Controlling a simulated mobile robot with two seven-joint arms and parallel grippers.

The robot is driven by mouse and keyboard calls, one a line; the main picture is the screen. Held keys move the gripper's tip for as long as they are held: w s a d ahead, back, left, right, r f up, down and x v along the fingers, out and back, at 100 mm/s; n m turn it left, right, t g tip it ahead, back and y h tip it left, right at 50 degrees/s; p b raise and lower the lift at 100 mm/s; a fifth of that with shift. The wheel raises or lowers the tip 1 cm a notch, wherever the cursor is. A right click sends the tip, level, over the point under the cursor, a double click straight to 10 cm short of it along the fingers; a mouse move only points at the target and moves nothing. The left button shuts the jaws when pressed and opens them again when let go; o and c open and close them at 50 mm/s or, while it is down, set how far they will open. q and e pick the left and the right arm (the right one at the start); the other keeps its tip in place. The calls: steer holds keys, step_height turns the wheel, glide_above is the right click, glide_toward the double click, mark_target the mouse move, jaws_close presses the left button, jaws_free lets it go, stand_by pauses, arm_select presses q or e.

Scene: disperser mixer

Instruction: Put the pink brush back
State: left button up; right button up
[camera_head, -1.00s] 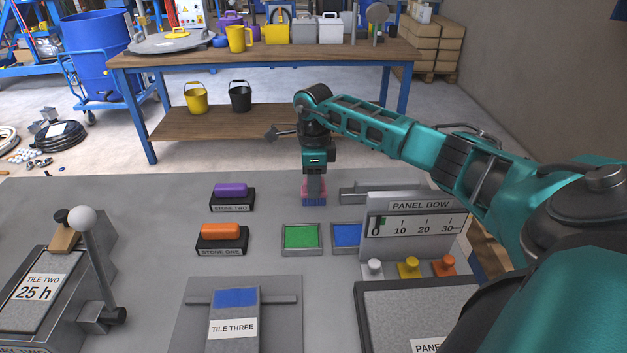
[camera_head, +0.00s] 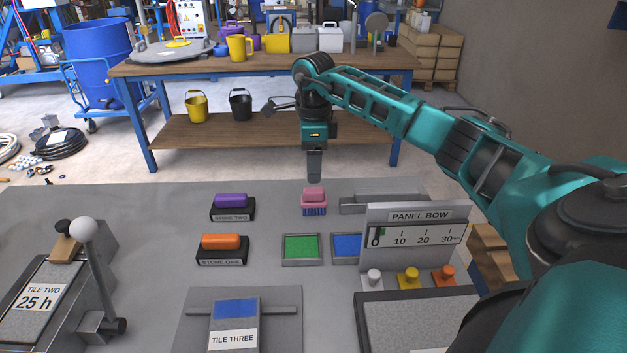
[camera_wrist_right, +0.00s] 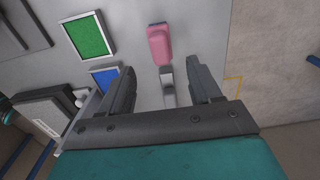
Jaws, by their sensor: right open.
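The pink brush (camera_head: 314,199) stands on the grey table with its blue bristles down, behind the green pad. In the right wrist view the pink brush (camera_wrist_right: 159,45) lies beyond my fingertips, apart from them. My right gripper (camera_head: 314,178) is above and just behind the brush, open and empty; its two spread fingers also show in the right wrist view (camera_wrist_right: 160,82). My left gripper is not in view.
A green pad (camera_head: 302,248) and a blue pad (camera_head: 346,246) sit in front of the brush. A purple block (camera_head: 231,200) and an orange block (camera_head: 220,241) are to the left. The PANEL BOW board (camera_head: 417,232) stands to the right.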

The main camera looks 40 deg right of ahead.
mark_target(313, 189)
step_height(313, 189, up, 4)
steer(key=shift+r, duration=0.1)
stand_by(0.7)
